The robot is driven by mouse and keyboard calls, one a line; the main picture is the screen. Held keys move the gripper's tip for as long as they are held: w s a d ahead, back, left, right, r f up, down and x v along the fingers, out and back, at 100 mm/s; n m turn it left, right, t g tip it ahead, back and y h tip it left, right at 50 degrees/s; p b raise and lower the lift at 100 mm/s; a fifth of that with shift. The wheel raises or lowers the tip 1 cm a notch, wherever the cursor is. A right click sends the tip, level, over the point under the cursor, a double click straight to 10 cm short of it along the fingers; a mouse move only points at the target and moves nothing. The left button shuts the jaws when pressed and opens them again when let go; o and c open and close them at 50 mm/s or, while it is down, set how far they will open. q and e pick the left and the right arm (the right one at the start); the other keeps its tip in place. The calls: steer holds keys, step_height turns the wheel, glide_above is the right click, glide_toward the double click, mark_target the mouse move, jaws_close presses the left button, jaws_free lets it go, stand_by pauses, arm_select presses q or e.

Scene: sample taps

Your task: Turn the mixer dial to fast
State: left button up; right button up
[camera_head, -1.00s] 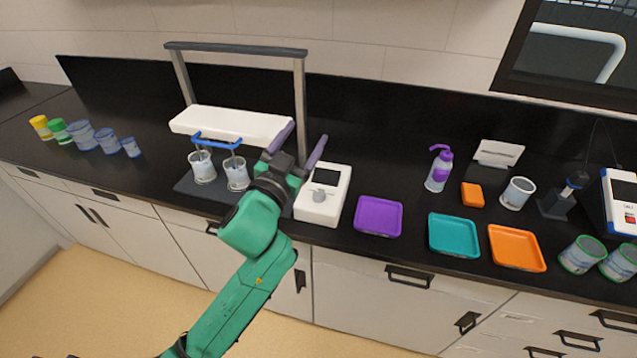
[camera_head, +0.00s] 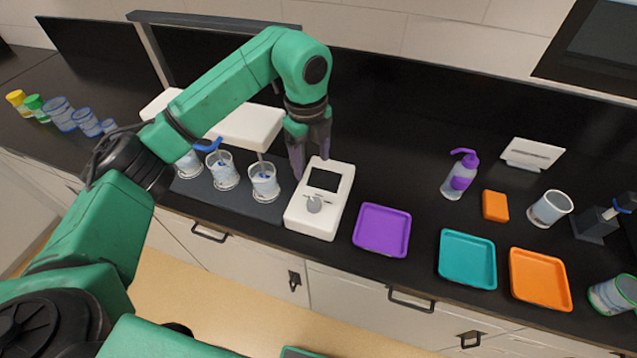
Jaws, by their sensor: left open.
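The mixer's control box (camera_head: 322,222) is white, with a dark screen on its upper part. Its grey round dial (camera_head: 314,204) sits below the screen, on the front half of the box. The dial's setting is too small to read. My left gripper (camera_head: 310,172) points down at the back left edge of the box, with its dark purple fingers spread and nothing between them. It is beyond the dial, and I cannot tell whether it touches the box. The mixer's beakers (camera_head: 264,181) stand left of the box under the white stirrer head (camera_head: 243,124). My right gripper is not in view.
A purple tray (camera_head: 382,231), a teal tray (camera_head: 467,260) and an orange tray (camera_head: 540,279) lie right of the box. A purple-capped wash bottle (camera_head: 460,176) and an orange block (camera_head: 495,206) stand behind them. The stirrer's grey frame (camera_head: 212,19) rises behind my left arm.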

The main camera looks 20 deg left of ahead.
mark_target(313, 202)
arm_select(q)
steer(key=f+p, duration=0.1)
steer(key=f, duration=0.2)
steer(key=s+f+p, duration=0.1)
steer(key=f, duration=0.2)
steer(key=s+f+p, duration=0.1)
steer(key=f+p, duration=0.1)
steer(key=f, duration=0.1)
steer(key=shift+d+f, duration=0.15)
steer(key=shift+f, duration=0.15)
steer(key=f, duration=0.1)
steer(key=w+f, duration=0.1)
steer(key=shift+f, duration=0.3)
steer(key=shift+s+d, duration=0.1)
steer(key=shift+s, duration=0.3)
steer(key=c, duration=1)
jaws_close()
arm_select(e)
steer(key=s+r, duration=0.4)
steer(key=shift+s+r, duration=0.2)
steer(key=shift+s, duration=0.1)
